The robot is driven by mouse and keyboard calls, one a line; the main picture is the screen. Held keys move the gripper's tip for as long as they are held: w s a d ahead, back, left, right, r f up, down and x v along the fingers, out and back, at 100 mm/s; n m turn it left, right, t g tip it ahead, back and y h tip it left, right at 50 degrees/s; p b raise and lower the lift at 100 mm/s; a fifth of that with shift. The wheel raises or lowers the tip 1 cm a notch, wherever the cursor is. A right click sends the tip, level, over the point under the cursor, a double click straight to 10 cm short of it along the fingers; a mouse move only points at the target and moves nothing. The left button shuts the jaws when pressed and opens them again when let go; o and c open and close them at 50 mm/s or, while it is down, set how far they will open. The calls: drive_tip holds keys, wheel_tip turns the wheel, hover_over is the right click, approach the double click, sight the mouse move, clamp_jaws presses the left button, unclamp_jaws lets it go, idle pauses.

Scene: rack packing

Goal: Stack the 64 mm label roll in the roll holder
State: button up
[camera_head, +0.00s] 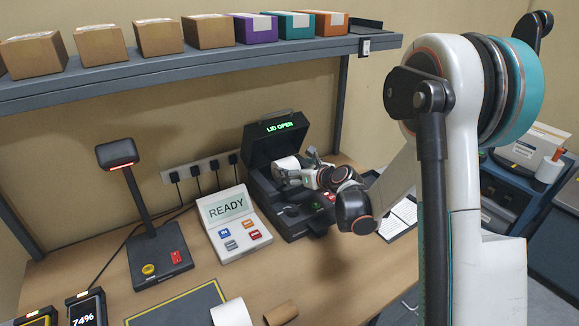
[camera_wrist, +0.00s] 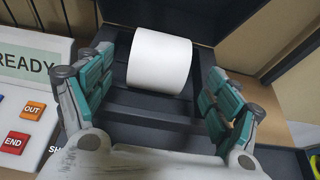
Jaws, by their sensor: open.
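A white label roll (camera_wrist: 159,62) lies in the open label printer (camera_head: 272,143), whose display reads "LID OPEN". The roll also shows in the head view (camera_head: 285,164). My gripper (camera_wrist: 158,75) is open, its teal-padded fingers on either side of the roll with visible gaps to it. In the head view my gripper (camera_head: 298,170) reaches into the printer from the right. The roll holder under the roll is mostly hidden, so I cannot tell how the roll is seated. Another white roll (camera_head: 231,313) stands at the bench's front edge. No size mark is readable on either roll.
A console reading "READY" (camera_head: 229,207) stands left of the printer, a scanner on a stand (camera_head: 145,215) farther left. A brown cardboard tube (camera_head: 281,313) lies at the front. A shelf (camera_head: 190,68) with several boxes hangs above. The bench right of the tube is clear.

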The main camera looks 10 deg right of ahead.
drive_tip(key=s+a+r+n+g, duration=0.1)
drive_tip(key=s+r+n, duration=0.3)
drive_tip(key=s+n, duration=0.25)
drive_tip(key=s+a+r+n+g+h, duration=0.1)
drive_tip(key=s+a+r+n, duration=0.15)
drive_tip(key=s+n, duration=0.35)
drive_tip(key=s+a+r+n+g, duration=0.1)
drive_tip(key=s+r+n+g, duration=0.1)
drive_tip(key=s+r+n, duration=0.45)
drive_tip(key=s+d+f+n+g+h, duration=0.1)
drive_tip(key=s+n, duration=0.5)
drive_tip(key=s, duration=0.4)
drive_tip(key=s+d+f+n+g+h, duration=0.1)
drive_tip(key=s+n+h, duration=0.1)
drive_tip(key=s+n, duration=0.5)
drive_tip(key=s, duration=0.4)
drive_tip(key=shift+s+f, duration=0.2)
drive_tip(key=shift+f, duration=0.15)
drive_tip(key=shift+d, duration=0.1)
drive_tip(key=shift+f+b, duration=0.55)
drive_tip(key=shift+f, duration=0.25)
